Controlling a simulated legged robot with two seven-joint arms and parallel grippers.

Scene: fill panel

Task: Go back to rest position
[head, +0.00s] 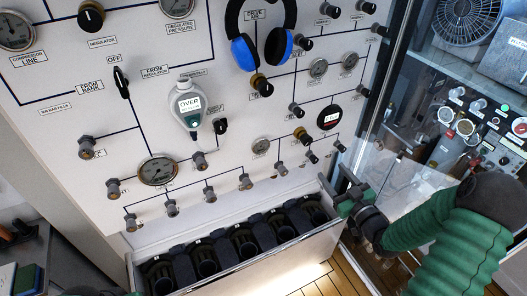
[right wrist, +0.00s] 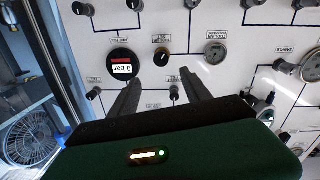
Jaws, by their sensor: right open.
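My right gripper (head: 338,182) is at the lower right of the panel in the head view, with my green-sleeved arm coming in from the right. Its jaws are open, and nothing shows between them. In the right wrist view, the two dark fingers of the right gripper (right wrist: 160,78) stand apart and point at the white panel (right wrist: 220,15). I cannot tell whether a fingertip touches a knob.
The white panel (head: 60,125) carries gauges, knobs and blue headphones (head: 244,50). Below it, an open rack (head: 300,244) holds several dark cylinders. A glass-fronted cabinet (head: 420,75) with a fan stands right. Wooden floor (head: 325,283) shows at the bottom.

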